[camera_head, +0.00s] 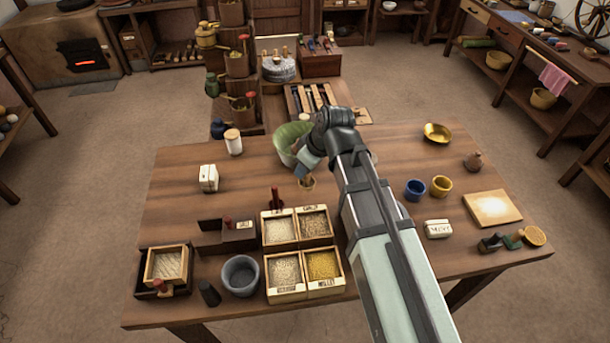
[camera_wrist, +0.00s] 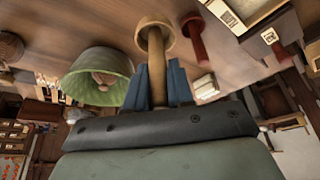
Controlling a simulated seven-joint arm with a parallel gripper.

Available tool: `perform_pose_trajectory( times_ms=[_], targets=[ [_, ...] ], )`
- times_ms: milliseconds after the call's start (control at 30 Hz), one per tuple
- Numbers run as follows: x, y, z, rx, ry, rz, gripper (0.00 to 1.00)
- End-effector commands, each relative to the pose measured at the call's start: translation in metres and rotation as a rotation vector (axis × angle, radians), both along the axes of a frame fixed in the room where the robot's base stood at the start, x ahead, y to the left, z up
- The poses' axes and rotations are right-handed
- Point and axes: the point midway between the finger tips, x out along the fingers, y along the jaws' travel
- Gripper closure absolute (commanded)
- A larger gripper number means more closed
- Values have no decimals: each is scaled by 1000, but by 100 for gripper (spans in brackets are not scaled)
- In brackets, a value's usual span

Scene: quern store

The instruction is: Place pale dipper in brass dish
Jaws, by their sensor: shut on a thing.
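My gripper (camera_head: 304,173) is above the middle of the table, in front of the green bowl. In the wrist view its blue fingers (camera_wrist: 160,82) are shut on the handle of the pale dipper (camera_wrist: 155,42), a light wooden stick with a round end pointing away from the wrist. In the head view the dipper (camera_head: 307,184) shows just below the fingers, partly hidden by them. The brass dish (camera_head: 437,132), shiny and shallow, stands at the table's back right, apart from my gripper. It looks empty.
The green bowl (camera_head: 283,146) stands close behind my gripper. Grain boxes (camera_head: 298,289) and a grey mortar (camera_head: 240,274) stand at the front.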

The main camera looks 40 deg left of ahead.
Motion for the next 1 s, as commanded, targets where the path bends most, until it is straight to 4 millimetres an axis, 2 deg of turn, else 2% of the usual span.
perform_pose_trajectory(
  times_ms=[433,800,833,1000],
  targets=[
    [0,0,23,1,-1,0,100],
    [1,1,72,2,-2,0,100],
    [2,1,75,2,-2,-2,100],
    [43,1,75,-1,1,-61,100]
  ],
)
